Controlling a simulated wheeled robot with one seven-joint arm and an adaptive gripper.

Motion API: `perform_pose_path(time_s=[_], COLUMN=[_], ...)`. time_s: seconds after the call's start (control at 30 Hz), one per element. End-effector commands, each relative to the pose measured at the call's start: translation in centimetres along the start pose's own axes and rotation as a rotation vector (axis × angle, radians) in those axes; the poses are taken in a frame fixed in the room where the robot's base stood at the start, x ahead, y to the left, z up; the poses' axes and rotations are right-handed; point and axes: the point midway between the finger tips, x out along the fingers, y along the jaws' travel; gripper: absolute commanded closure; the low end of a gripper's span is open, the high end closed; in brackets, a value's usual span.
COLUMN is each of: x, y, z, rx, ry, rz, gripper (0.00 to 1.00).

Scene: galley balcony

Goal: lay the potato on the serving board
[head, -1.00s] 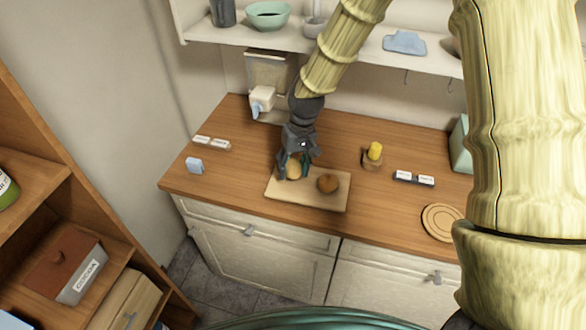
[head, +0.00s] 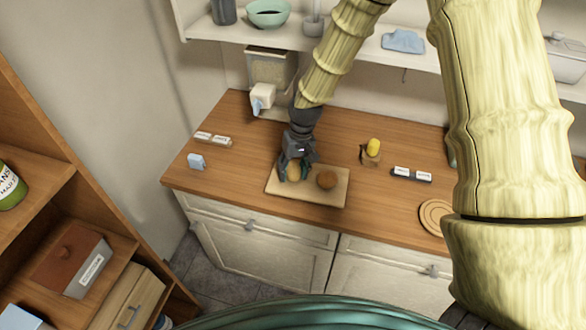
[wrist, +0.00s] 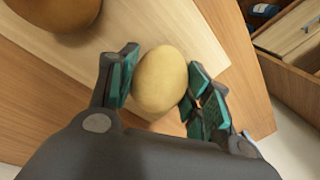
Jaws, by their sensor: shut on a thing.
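The potato (wrist: 161,79) is a smooth, tan-yellow oval between the teal pads of my gripper (wrist: 160,88) in the wrist view. In the head view the potato (head: 293,173) shows low in my gripper (head: 294,170), over the left part of the serving board (head: 283,192). The serving board is a pale wooden rectangle lying on the counter. The potato is at or very close to the board's surface; I cannot tell whether it touches. My gripper is shut on it, pointing down.
A brown round item (head: 327,180) sits on the board, right of the potato. A blue block (head: 196,161) lies left. A dispenser (head: 264,97) stands behind.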

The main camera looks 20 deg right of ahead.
Motion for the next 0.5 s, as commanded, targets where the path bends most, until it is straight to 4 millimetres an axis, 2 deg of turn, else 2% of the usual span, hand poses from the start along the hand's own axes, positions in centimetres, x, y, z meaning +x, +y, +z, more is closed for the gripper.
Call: perform_pose_path(time_s=[0.07, 0.1, 0.2, 0.5], x=[0.26, 0.2, 0.19, 0.15], y=[0.04, 0.03, 0.04, 0.03], z=[0.0, 0.0, 0.01, 0.01], rx=[0.0, 0.0, 0.0, 0.0], ry=[0.0, 0.0, 0.0, 0.0], rz=[0.0, 0.0, 0.0, 0.0], gripper=[0.87, 0.45, 0.3, 0.3])
